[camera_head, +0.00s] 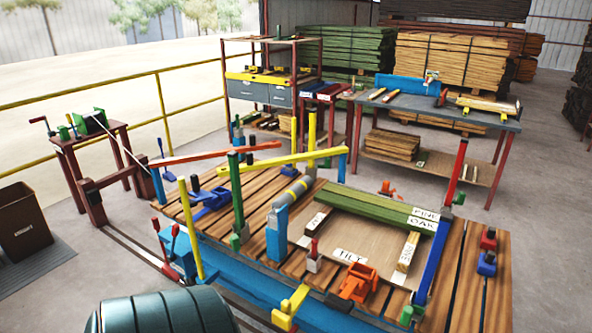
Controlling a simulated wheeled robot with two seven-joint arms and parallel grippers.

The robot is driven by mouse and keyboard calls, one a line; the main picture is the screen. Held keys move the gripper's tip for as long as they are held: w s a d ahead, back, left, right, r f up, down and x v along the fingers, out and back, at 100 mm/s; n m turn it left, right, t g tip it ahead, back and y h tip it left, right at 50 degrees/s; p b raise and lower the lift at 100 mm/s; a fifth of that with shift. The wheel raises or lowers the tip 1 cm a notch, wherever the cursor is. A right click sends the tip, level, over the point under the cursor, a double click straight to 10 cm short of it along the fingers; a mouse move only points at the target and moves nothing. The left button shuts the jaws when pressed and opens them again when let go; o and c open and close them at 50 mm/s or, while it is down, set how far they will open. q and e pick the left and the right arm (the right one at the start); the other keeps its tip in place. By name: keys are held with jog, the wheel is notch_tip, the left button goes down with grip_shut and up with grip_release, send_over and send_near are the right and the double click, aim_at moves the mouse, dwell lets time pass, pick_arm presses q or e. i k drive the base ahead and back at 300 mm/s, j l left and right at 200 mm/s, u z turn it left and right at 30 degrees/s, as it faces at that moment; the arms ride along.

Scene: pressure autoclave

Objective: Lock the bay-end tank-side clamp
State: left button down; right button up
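A workbench with a slatted wooden top (465,270) and a blue front beam (235,270) fills the middle. A dark teal tank (165,312) is cut off by the bottom edge. On the bench side nearest it, a blue clamp with red handles (177,248) stands by the left corner. A small red-handled clamp (314,257) and an orange clamp (358,284) sit along the front of the board. I cannot tell which is the bay-end tank-side clamp, nor whether any is locked. Neither of my grippers is in view.
Tall yellow (191,228), green (237,190) and red (456,172) bars rise from the bench. Green slats (375,208) lie across its back. A brown bin (22,223) stands left. A tool table (440,110) stands behind. Concrete floor is clear at right.

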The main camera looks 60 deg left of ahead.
aim_at(234, 240)
jog(key=u, duration=2.3)
